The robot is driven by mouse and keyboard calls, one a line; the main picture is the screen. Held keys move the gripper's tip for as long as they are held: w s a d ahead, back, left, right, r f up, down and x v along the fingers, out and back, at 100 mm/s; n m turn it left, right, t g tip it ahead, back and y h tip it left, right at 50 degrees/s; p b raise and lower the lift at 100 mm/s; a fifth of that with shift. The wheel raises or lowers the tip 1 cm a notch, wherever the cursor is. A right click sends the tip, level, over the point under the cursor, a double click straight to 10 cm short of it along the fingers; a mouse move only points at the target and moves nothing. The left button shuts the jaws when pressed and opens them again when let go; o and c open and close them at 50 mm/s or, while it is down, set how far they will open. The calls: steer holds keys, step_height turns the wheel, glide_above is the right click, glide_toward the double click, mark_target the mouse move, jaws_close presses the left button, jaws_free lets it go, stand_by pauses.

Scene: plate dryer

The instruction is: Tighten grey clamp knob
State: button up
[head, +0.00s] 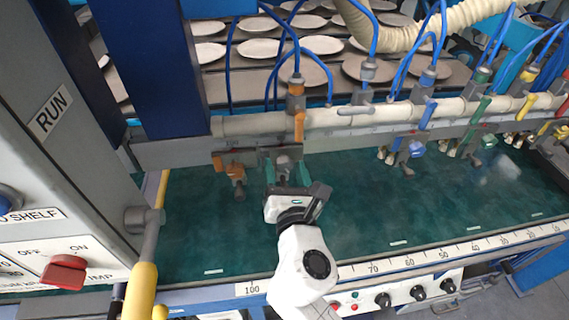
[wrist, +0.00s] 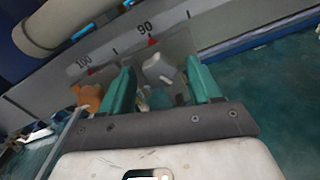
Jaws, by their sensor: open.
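The grey clamp knob (head: 283,160) sits below the grey rail, under the orange-handled valve. It also shows in the wrist view (wrist: 158,68), a pale grey block on a darker plate. My gripper (head: 287,173) is open, with green fingers pointing toward the rail. In the wrist view my gripper (wrist: 157,75) has one finger on each side of the knob, with gaps visible between them. Whether the fingertips reach past the knob in depth I cannot tell. The knob's lower part is partly hidden by the fingers in the head view.
An orange clamp knob (head: 236,170) is close to the left of my gripper. A blue knob (head: 415,149) hangs farther right on the rail. A cream pipe (head: 350,116) with valves and blue hoses runs above. The green panel (head: 390,210) below is mostly clear.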

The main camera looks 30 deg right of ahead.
steer(key=shift+w+d, duration=0.2)
steer(key=shift+w, duration=0.4)
steer(key=shift+c, duration=0.4)
steer(key=c, duration=1)
steer(key=shift+o, duration=0.2)
